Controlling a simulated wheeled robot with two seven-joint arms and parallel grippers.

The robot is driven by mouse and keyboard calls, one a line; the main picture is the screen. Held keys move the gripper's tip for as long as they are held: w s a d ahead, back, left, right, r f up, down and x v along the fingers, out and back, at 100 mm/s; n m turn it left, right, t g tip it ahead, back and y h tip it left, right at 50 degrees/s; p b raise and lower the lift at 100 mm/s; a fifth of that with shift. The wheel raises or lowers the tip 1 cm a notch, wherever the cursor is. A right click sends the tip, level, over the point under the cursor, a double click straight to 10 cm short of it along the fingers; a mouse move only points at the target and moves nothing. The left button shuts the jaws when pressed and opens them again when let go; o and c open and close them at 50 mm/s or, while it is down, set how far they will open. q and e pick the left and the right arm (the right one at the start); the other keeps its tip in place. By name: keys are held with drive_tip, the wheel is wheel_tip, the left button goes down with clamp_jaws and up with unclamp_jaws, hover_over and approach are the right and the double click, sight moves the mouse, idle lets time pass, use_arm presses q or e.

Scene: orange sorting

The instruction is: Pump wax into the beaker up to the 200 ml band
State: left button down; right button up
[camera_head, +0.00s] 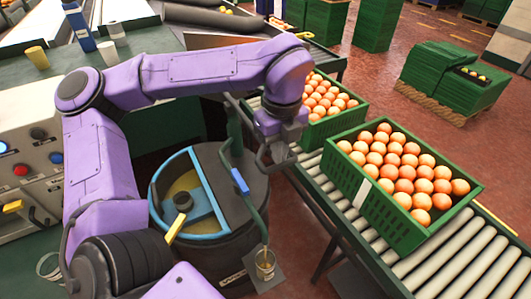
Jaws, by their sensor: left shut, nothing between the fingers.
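The clear beaker (265,262) stands on a small grey plate (265,282) at the bottom centre, beside the dark wax drum (225,245). Some yellowish content shows in it; the level against its bands is too small to read. The drum has a blue rim and crossbar (197,178), with yellowish wax (180,185) visible inside. A green pump tube with a blue sleeve (240,182) rises over the drum and runs down to the beaker. My left gripper (277,163) is shut and empty, above the drum's right side, to the right of the blue sleeve. My right gripper is out of view.
Green crates of oranges (405,175) sit on a roller conveyor (450,262) at the right. A control panel (25,165) with buttons is at the left. A blue bottle (79,27) and cups (109,54) stand on the green bench behind my arm.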

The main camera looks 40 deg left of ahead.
use_arm(q)
wheel_tip(320, 180, down, 6)
drive_tip(key=b, duration=0.3)
drive_tip(key=shift+r+b, duration=0.1)
drive_tip(key=shift+b, duration=0.3)
wheel_tip(320, 180, up, 16)
drive_tip(key=p, duration=1.2)
drive_tip(key=shift+f, duration=0.2)
wheel_tip(320, 180, down, 16)
drive_tip(key=b, duration=1.2)
drive_tip(key=shift+r+b, duration=0.25)
drive_tip(key=shift+b, duration=0.15)
wheel_tip(320, 180, up, 16)
drive_tip(key=p, duration=1.2)
hover_over(278, 168)
drive_tip(key=w+a, duration=0.1)
drive_tip(key=w, duration=0.1)
drive_tip(key=shift+s+f, duration=0.1)
drive_tip(key=shift+f, duration=0.15)
